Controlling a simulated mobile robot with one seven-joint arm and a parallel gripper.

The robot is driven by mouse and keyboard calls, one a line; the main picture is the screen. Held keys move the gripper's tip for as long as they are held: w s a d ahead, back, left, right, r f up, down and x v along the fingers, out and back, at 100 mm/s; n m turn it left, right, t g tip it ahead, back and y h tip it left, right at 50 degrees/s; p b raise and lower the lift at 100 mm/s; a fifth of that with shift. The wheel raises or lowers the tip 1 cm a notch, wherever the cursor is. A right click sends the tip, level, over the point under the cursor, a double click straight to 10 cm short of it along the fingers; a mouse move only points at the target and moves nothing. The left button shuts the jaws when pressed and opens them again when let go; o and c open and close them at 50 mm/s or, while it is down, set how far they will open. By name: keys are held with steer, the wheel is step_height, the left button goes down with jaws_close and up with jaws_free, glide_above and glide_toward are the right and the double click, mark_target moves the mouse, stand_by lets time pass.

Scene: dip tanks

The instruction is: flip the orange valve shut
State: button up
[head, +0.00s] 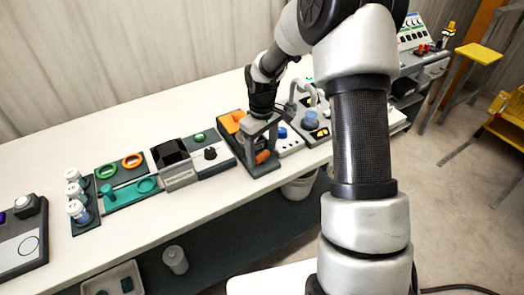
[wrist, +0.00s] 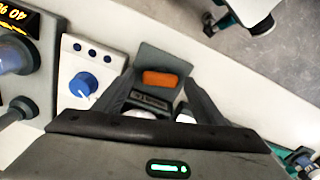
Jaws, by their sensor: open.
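An orange valve handle (wrist: 160,79) shows in the wrist view as a short bar on a grey plate (wrist: 163,60). My gripper (wrist: 159,88) is open, with one finger on each side of the handle and gaps between. In the head view my gripper (head: 260,145) is lowered over a dark unit (head: 228,121) at the table's front edge, and an orange piece (head: 262,156) shows between the fingers. Another orange part (head: 232,122) lies behind it. I cannot tell from these views whether the fingers touch the handle, and the valve's body is partly hidden.
A white box with a blue knob (wrist: 82,84) stands close to my gripper, also in the head view (head: 290,140). A faucet station (head: 311,120) is to its right. To the left are a green-button panel (head: 200,138), a dark box (head: 172,160) and rings. The table's front edge is near.

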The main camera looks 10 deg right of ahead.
mark_target(262, 155)
steer(key=shift+c, duration=0.4)
steer(key=c, duration=1)
steer(key=shift+f+m+b, duration=0.1)
steer(key=shift+m+b, duration=0.2)
steer(key=shift+m, duration=1.3)
steer(key=o, duration=1.1)
steer(key=shift+r, duration=0.2)
step_height(262, 155, up, 17)
steer(key=shift+r+p, duration=0.1)
steer(key=shift+p, duration=0.35)
